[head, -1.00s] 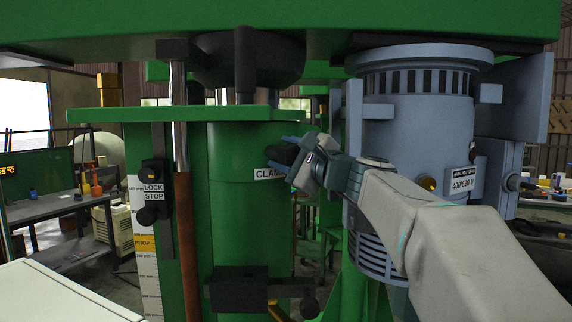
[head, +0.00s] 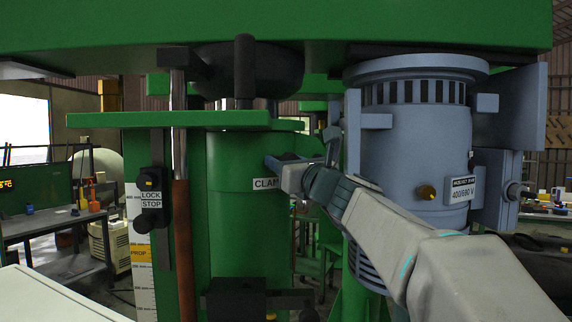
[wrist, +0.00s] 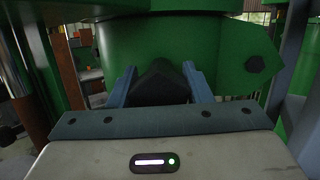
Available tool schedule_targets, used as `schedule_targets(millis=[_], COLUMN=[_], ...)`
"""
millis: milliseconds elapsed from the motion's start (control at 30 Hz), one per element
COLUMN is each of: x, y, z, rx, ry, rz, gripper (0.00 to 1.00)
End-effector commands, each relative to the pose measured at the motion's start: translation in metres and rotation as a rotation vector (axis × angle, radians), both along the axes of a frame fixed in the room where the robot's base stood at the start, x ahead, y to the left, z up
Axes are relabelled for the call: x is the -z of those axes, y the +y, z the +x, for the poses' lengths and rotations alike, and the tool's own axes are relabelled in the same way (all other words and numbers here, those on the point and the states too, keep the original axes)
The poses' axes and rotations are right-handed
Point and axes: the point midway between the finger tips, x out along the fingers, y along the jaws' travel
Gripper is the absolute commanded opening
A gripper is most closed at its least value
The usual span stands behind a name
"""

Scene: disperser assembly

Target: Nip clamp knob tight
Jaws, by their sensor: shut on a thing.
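The clamp knob (wrist: 160,84) is a dark, faceted knob on the green column. In the wrist view it sits between the two blue fingers of my gripper (wrist: 158,78), which is shut on it. In the head view my gripper (head: 277,165) reaches the right side of the green column (head: 232,165), just at the white clamp label (head: 264,184), and covers part of the label. The knob is hidden behind my gripper in that view.
The grey-blue motor (head: 415,130) stands close to the right of my arm. A LOCK STOP block (head: 151,200) and a steel rod (head: 180,130) are to the left. A green plate (head: 170,119) lies above my gripper. A dark bolt (wrist: 255,64) shows on a green flange at right.

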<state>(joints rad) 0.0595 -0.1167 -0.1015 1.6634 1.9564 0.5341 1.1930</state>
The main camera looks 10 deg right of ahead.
Motion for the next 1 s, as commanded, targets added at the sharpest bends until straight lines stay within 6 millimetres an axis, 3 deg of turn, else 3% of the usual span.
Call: schedule_targets(millis=[500, 1000], x=[0.002, 0.0031], y=[-0.0007, -0.0017], z=[0.0012, 0.0014], rx=[-0.001, 0.001], ry=[0.144, 0.193], rz=[0.403, 0.546], gripper=[0.22, 0.22])
